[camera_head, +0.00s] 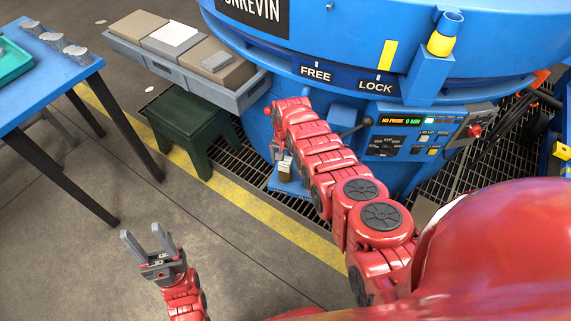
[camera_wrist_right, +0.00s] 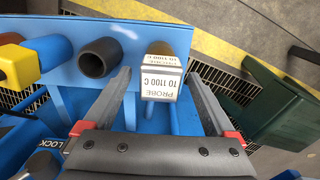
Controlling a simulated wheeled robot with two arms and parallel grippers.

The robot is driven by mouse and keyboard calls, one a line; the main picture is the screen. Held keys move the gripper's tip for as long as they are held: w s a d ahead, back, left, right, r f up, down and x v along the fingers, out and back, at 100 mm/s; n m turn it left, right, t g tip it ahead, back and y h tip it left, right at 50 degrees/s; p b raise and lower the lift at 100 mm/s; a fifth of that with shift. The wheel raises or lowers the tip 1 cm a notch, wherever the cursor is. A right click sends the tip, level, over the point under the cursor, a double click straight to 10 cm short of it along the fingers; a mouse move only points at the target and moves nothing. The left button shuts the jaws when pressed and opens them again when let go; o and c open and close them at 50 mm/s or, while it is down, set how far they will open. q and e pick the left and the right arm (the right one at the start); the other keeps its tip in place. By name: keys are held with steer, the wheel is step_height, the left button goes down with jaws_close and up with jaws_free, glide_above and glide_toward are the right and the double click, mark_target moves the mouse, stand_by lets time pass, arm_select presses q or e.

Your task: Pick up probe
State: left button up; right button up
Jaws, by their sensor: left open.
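The probe (camera_wrist_right: 161,90), with a white label reading "PROBE TO 1100 C", stands in a blue rack in the right wrist view. It shows small beside the furnace in the head view (camera_head: 286,168). My right gripper (camera_wrist_right: 158,74) is open, one finger on each side of the probe's labelled end, with visible gaps. In the head view the right gripper (camera_head: 277,150) is partly hidden by its own red arm. My left gripper (camera_head: 143,231) is open and empty above the grey floor at the lower left.
The blue rack (camera_wrist_right: 75,65) also holds a dark-ended cylinder (camera_wrist_right: 98,58) left of the probe. The blue furnace (camera_head: 330,50) carries a control panel (camera_head: 415,135). A green stool (camera_head: 190,130), grey drawer tray (camera_head: 235,98) and blue table (camera_head: 45,80) stand left.

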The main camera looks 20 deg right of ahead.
jaws_close()
steer(key=shift+r, duration=0.1)
stand_by(0.3)
